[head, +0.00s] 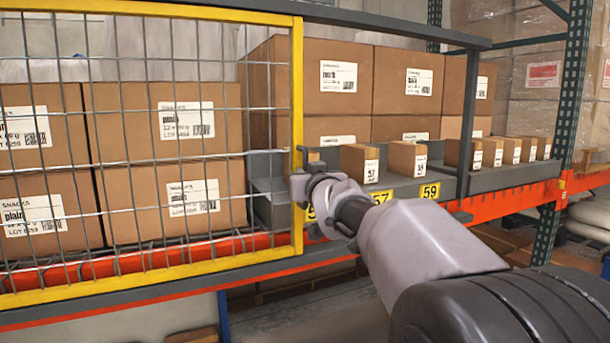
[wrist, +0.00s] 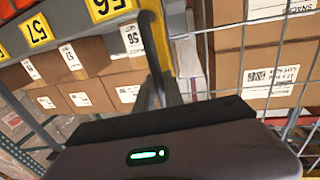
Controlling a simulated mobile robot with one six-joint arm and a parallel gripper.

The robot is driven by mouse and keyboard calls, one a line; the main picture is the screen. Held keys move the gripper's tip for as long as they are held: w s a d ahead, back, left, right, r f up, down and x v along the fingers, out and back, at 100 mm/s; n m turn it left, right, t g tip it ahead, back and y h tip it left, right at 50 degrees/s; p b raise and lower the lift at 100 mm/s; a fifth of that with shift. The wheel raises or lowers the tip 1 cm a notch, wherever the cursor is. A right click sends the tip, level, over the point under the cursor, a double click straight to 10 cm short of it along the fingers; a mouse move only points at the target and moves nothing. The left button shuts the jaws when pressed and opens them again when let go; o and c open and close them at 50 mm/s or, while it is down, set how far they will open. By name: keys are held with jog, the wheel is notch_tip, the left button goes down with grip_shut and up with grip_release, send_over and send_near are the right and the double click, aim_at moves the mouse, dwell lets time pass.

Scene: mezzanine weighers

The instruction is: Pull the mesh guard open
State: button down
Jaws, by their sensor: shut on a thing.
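The mesh guard (head: 298,100) is a yellow frame filled with grey wire mesh, across the left half of the head view. Its right upright stands well left of the grey post (head: 468,125), and the shelf between them is uncovered. My gripper (head: 308,190) is at this upright, low on its right side, shut on a grey handle (head: 303,155) there. In the wrist view the guard's yellow upright (wrist: 158,45) runs down to my gripper, with mesh to its right.
Large snack cartons (head: 165,120) stand behind the mesh. Small boxes (head: 360,163) stand on the grey shelf beside yellow number labels (head: 429,191). An orange beam (head: 520,198) runs below, and a green rack upright (head: 572,90) stands at right.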

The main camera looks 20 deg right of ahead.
jog(key=c, duration=1.6)
grip_release()
jog(key=shift+o, duration=0.7)
jog(key=shift+w+d+f, duration=0.1)
jog(key=shift+w, duration=0.05)
jog(key=s+a, duration=0.3)
jog(key=s, duration=1.4)
jog(key=shift+s, duration=0.15)
